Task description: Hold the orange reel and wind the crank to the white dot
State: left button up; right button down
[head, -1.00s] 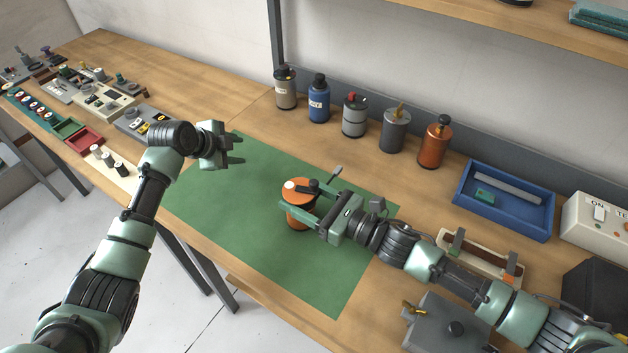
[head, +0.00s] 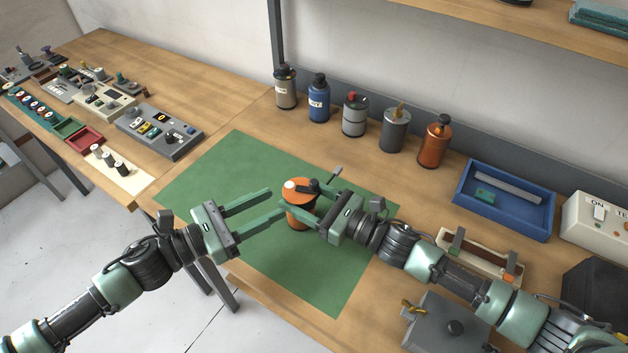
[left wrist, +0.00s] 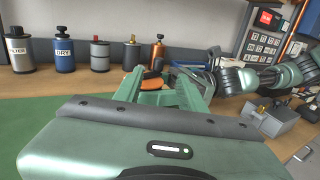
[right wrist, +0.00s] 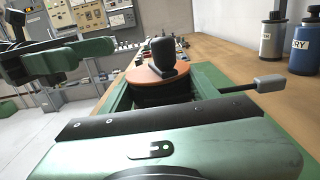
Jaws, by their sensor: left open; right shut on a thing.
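The orange reel (head: 299,217) stands upright on the green mat (head: 215,165), with a white dot (head: 290,185) on its top at the left. A black knob (head: 314,185) sits on its top; in the right wrist view this knob (right wrist: 162,55) stands upright. A thin rod with a grey grip (head: 337,171) sticks out behind my right gripper (head: 297,211), which is shut around the reel's body from the right. My left gripper (head: 277,203) is open and empty, its fingers pointing at the reel from the left. In the left wrist view the reel (left wrist: 150,84) is partly hidden.
Several bottles and cans, including an orange bottle (head: 434,146), line the back wall. A blue tray (head: 505,228) and a switch box (head: 597,222) are at the right. A grey box (head: 445,325) stands at the front right. The mat's back left is clear.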

aim_at(314, 181)
pick_arm(q)
jog(key=x, duration=1.1)
jog(key=shift+w+d, duration=0.2)
grip_shut()
